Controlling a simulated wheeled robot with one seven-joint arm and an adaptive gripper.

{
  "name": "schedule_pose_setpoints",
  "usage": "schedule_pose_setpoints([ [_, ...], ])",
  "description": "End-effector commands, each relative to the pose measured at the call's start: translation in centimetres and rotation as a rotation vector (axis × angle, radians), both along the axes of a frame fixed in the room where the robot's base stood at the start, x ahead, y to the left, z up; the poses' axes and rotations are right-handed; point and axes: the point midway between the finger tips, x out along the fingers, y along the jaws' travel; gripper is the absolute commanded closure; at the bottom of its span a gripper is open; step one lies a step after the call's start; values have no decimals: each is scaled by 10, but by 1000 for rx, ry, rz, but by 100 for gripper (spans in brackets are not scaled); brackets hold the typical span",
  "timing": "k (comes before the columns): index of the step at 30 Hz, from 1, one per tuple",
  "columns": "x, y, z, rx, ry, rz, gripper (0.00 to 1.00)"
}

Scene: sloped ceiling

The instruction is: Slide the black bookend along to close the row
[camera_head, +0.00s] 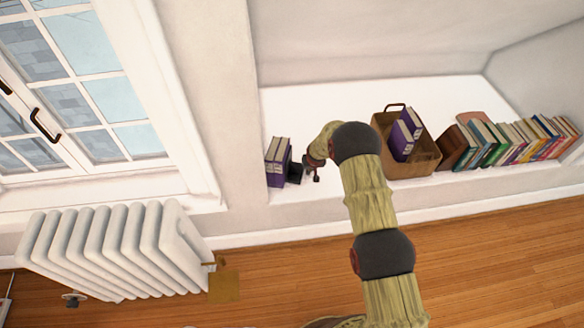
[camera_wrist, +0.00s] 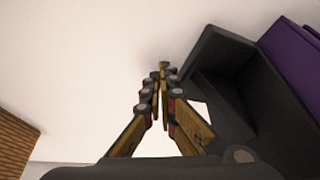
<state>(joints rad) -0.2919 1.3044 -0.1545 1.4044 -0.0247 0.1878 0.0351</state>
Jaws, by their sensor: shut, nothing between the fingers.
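The black bookend (camera_head: 295,172) stands on the white shelf just right of a short row of purple books (camera_head: 277,163), against the left wall of the niche. In the wrist view the bookend (camera_wrist: 228,75) is an L-shaped black piece with a purple book (camera_wrist: 292,48) right behind it. I see no clear gap between them, but cannot tell if they touch. My gripper (camera_head: 312,174) is to the right of the bookend in the head view. In the wrist view its fingertips (camera_wrist: 163,72) are together and empty, beside the bookend's open side.
Farther right are a brown block (camera_head: 456,146) and a leaning row of coloured books (camera_head: 525,138). A white radiator (camera_head: 105,250) stands below the window at left.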

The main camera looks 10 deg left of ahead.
Motion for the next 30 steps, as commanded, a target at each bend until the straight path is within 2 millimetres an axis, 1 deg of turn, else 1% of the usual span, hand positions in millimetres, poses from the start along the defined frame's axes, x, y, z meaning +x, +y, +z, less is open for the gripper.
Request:
schedule_pose_setpoints([
  [4, 0, 0, -5, 0, -1, 0, 100],
  [14, 0, 0, -6, 0, 0, 0, 100],
  [30, -7, 17, -8, -1, 5, 1, 100],
])
